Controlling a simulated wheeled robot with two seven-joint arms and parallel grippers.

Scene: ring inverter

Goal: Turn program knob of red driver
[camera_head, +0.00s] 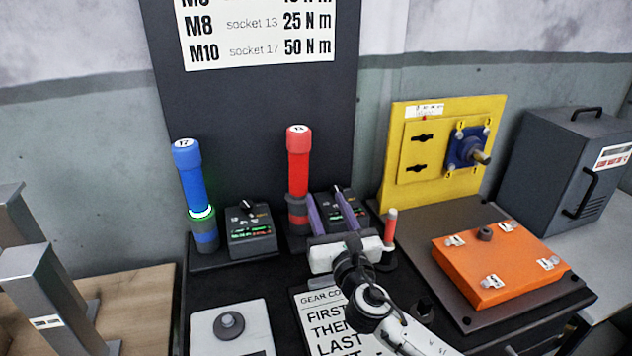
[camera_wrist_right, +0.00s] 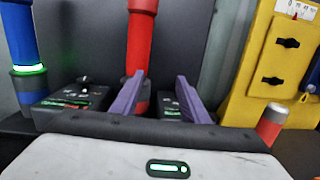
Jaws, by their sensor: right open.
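The red driver (camera_head: 298,165) stands upright in its dark holder at the back; its shaft also shows in the right wrist view (camera_wrist_right: 140,45). Its control box (camera_head: 352,212) stands just right of it, with a small lit display.
The blue driver (camera_head: 189,175) and its control box (camera_head: 250,231) stand to the left. A small red-handled tool (camera_head: 391,224) stands close right of my gripper. A yellow panel (camera_head: 442,150) and an orange plate (camera_head: 500,262) are further right. A printed card (camera_head: 318,318) lies below.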

